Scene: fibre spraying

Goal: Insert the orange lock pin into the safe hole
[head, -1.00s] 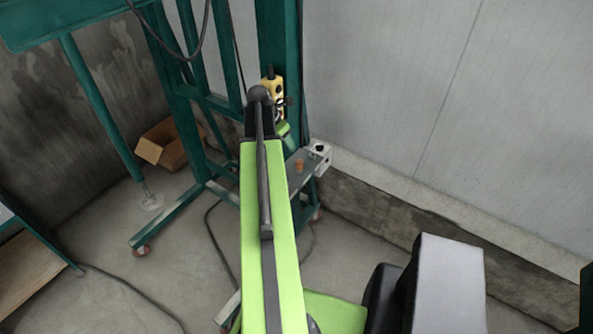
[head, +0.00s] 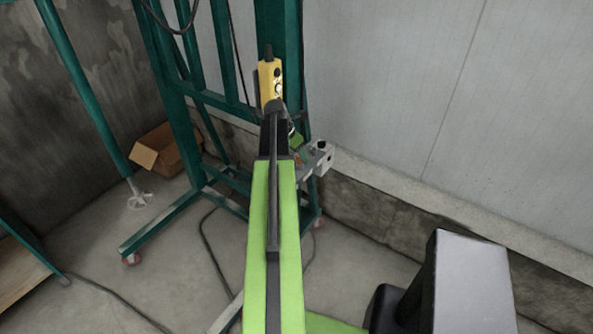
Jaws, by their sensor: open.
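My lime-green arm reaches away from me up the middle of the head view. My gripper (head: 296,142) is at its far end beside the green frame, mostly hidden by my own arm. It is open, and I see nothing held in it. A small orange piece (head: 299,158), likely the lock pin, shows on the grey bracket (head: 318,162) just below my gripper. Most of it is covered, and I cannot tell whether my gripper touches it. The safe hole cannot be made out.
A yellow button control box (head: 269,80) hangs on the dark green steel frame (head: 283,30). A cardboard box (head: 168,150) lies on the floor at left. A pale wall (head: 400,90) stands close on the right. Cables run across the concrete floor.

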